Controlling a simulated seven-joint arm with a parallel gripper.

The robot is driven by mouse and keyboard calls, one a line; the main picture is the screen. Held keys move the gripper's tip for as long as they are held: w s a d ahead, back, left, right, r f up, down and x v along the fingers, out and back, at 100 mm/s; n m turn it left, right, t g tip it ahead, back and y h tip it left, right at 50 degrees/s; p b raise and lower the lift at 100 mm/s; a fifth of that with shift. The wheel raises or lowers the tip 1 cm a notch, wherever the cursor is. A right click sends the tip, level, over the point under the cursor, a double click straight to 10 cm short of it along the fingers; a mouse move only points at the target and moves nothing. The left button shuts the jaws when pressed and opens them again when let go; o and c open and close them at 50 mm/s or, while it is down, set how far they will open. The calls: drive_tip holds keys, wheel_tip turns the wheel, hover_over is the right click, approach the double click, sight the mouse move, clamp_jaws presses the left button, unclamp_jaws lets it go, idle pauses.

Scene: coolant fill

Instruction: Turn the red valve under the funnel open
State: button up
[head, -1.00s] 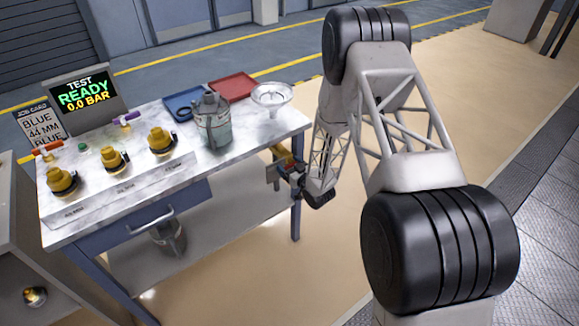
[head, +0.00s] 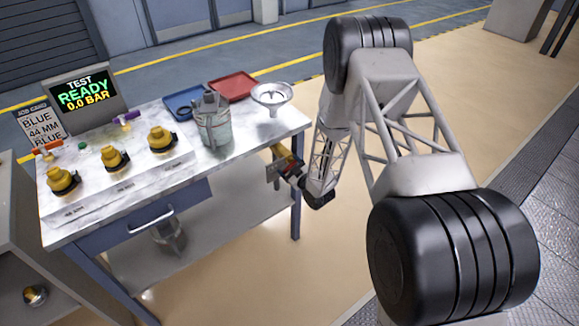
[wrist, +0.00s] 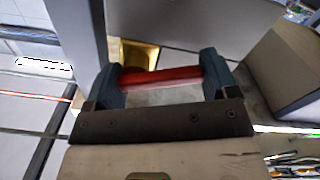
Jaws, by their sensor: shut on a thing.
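The funnel (head: 272,96) stands at the right end of the workbench, with its wide metal bowl up. My gripper (head: 278,160) is beside the bench's right end, below the level of the top and under the funnel. In the wrist view, a red bar-shaped handle (wrist: 160,79), the valve's lever, lies crosswise between the two dark fingers of my gripper (wrist: 163,82), which are shut on it. A brass-coloured body (wrist: 139,54) shows just behind the handle. How far the valve is turned cannot be told.
The marble-topped workbench (head: 225,155) carries several yellow-capped fittings, a grey-green jug (head: 212,122), a blue tray (head: 184,101) and a red tray (head: 234,87). A screen (head: 84,95) reads TEST READY 0.0 BAR. A bench leg (head: 296,215) stands close to my gripper.

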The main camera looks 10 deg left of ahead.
drive_tip(key=n, duration=0.3)
drive_tip(key=shift+d+f+n, duration=0.1)
drive_tip(key=shift+f+n, duration=0.25)
drive_tip(key=shift+n, duration=0.05)
drive_tip(key=n, duration=0.3)
drive_tip(key=shift+w+d+f+n, duration=0.2)
drive_tip(key=shift+w+f+n, duration=0.05)
drive_tip(key=shift+n, duration=0.05)
drive_tip(key=n, duration=0.6)
drive_tip(key=shift+w+d+f, duration=0.25)
drive_tip(key=shift+w+d, duration=0.1)
drive_tip(key=shift+w, duration=0.05)
drive_tip(key=o, duration=0.8)
drive_tip(key=shift+v, duration=3.95)
